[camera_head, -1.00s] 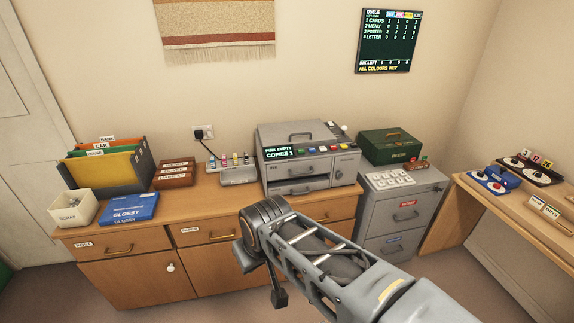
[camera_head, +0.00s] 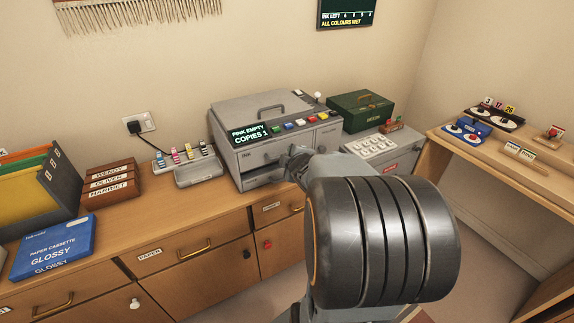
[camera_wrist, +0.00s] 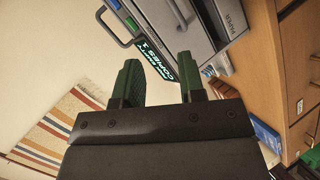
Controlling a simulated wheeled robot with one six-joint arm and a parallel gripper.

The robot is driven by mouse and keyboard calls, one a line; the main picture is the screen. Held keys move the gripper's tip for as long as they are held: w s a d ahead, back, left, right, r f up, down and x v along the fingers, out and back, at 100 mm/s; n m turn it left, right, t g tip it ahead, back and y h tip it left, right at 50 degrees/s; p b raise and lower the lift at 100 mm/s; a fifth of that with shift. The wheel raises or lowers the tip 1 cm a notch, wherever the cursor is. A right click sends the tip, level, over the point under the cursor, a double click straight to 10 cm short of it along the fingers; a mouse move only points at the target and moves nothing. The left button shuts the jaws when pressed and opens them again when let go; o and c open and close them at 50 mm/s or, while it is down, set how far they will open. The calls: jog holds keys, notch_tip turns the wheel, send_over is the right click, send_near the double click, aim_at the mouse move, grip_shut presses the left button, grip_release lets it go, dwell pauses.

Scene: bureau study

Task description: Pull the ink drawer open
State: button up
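The grey copier (camera_head: 262,108) stands on the wooden cabinet; its screen reads "PINK EMPTY, COPIES 1". Its front has an upper panel and a lower tray (camera_head: 262,178), partly hidden by my arm. It also shows, tilted, in the wrist view (camera_wrist: 185,45), with a "PAPER" label on its front.
The wooden desk (camera_head: 500,165) stands at right.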

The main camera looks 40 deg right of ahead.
jog(key=d+f+n+t+y+b, duration=0.1)
jog(key=d+f+n+t+b, duration=0.2)
jog(key=d+f+n, duration=0.2)
jog(key=n+y, duration=0.2)
send_near(274, 146)
jog(key=shift+t, duration=0.3)
jog(key=w+d+f, duration=0.1)
jog(key=w, duration=0.1)
jog(key=w+d+f, duration=0.1)
jog(key=w+f, duration=0.1)
jog(key=w+d+f, duration=0.2)
jog(key=shift+d+f, duration=0.15)
grip_shut()
jog(key=shift+s, duration=0.1)
